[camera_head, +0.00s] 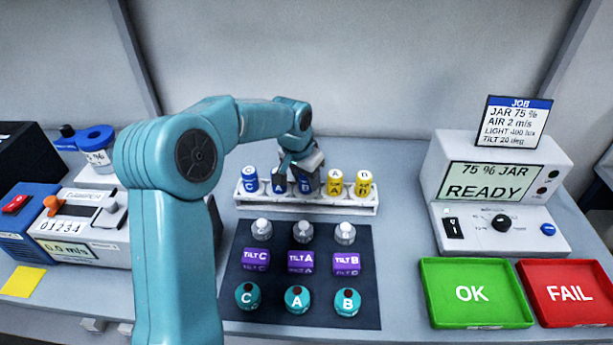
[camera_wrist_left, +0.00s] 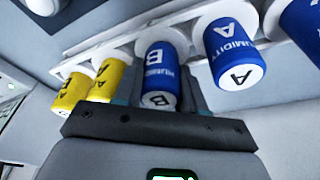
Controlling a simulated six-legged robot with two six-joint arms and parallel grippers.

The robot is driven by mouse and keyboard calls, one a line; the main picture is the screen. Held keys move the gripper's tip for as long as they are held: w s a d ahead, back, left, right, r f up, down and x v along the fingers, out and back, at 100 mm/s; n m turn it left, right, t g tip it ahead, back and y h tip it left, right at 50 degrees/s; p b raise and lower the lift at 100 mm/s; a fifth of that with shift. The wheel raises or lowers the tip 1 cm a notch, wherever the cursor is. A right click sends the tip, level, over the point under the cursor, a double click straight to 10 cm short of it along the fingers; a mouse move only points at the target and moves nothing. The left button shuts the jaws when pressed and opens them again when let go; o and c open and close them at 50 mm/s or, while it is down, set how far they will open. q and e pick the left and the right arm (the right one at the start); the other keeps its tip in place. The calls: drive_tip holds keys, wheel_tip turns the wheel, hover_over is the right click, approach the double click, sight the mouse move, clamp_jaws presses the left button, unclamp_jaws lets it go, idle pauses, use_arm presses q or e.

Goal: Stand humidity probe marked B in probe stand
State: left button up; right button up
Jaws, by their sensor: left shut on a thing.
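The humidity probe marked B (camera_wrist_left: 162,72) is blue with a white end and sits between the fingers of my left gripper (camera_head: 303,186), which is shut on it. In the head view the gripper partly covers this probe. The white probe stand (camera_head: 300,203) is a long rail under it. In the left wrist view the probe's far end meets the stand and it lines up with its neighbours; how fully it is seated is hidden. Blue humidity probe A (camera_wrist_left: 232,52) and blue probe C (camera_head: 250,180) stand to its left in the head view. My right gripper is out of view.
Two yellow probes (camera_head: 335,183) stand right of B, close to the gripper. A dark mat (camera_head: 275,277) in front holds white-topped sensors, purple tilt blocks and teal knobs. Green OK (camera_head: 475,293) and red FAIL (camera_head: 568,292) trays and a READY console (camera_head: 490,190) are right.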

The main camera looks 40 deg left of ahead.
use_arm(q)
drive_tip(key=shift+f, duration=0.15)
drive_tip(key=o, duration=1.4)
drive_tip(key=shift+r+p, duration=2.95)
drive_tip(key=shift+r, duration=1.05)
